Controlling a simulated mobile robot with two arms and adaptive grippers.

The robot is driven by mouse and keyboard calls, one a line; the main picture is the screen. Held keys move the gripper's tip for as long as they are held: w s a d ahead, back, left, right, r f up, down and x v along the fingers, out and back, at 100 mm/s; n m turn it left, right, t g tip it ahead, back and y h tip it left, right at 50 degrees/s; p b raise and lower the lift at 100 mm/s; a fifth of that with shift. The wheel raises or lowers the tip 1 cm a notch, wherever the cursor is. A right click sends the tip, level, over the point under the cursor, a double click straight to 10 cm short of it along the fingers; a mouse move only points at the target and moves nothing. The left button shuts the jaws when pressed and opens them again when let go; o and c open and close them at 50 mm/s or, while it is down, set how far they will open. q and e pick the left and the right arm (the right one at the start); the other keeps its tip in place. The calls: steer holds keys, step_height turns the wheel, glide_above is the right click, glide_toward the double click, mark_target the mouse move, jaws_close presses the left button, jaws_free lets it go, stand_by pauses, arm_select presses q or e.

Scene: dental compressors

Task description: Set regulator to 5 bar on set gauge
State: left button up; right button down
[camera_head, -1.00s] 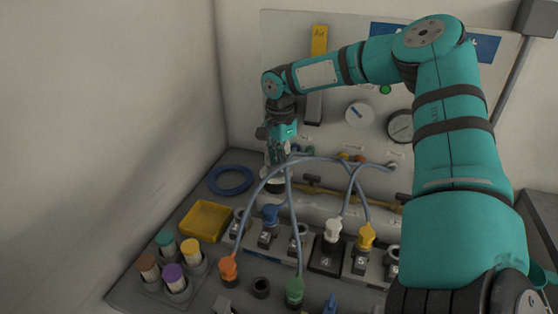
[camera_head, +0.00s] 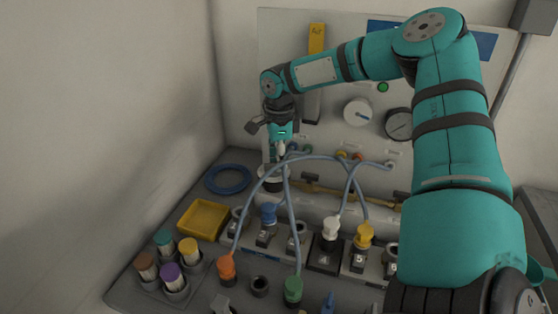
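My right arm comes in from the right and reaches across to the back panel. Its gripper (camera_head: 279,152) points down just above a short white and dark cylinder (camera_head: 272,182), possibly the regulator knob. The fingers are small and partly behind hoses, so I cannot tell whether they touch or grip it. A white round dial with a blue pointer (camera_head: 357,113) is on the panel. A second gauge (camera_head: 399,124) beside it is partly covered by my arm. Neither reading is legible. My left gripper is not in view.
Grey-blue hoses (camera_head: 316,157) arch in front of the gripper down to numbered coloured connectors, including a yellow one (camera_head: 364,237). A yellow tray (camera_head: 204,220), blue ring (camera_head: 229,179) and several capped containers (camera_head: 173,277) stand at the left. A brass pipe (camera_head: 350,193) runs along the back.

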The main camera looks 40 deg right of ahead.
steer(key=c, duration=1.4)
jaws_free()
steer(key=shift+o, duration=0.2)
steer(key=shift+r, duration=0.1)
step_height(320, 180, up, 12)
